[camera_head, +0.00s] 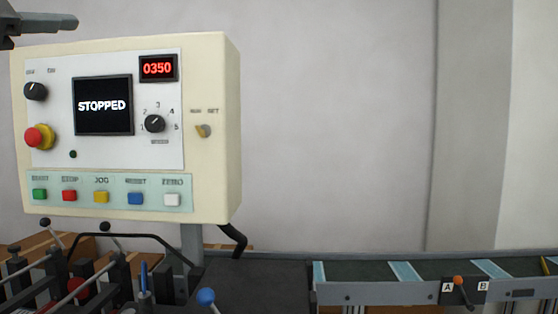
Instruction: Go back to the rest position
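My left gripper (62,22) shows only in part, dark grey, at the upper left corner, in front of or above the top left of the control box (218,130). Its fingers look edge-on, so I cannot tell whether they are open or shut. I see nothing hanging from it. My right gripper is not in view. The cream control box has a black screen (103,105) reading STOPPED and a red counter (157,68) reading 0350. A red emergency knob (36,137) on a yellow collar and a row of coloured buttons are on its face.
A conveyor (440,270) with pale blue masks (405,272) runs to the right, with an orange-knobbed A/B lever (458,281) on its front. Machine rods and a blue ball knob (206,297) stand below the box. The space above the conveyor is clear.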

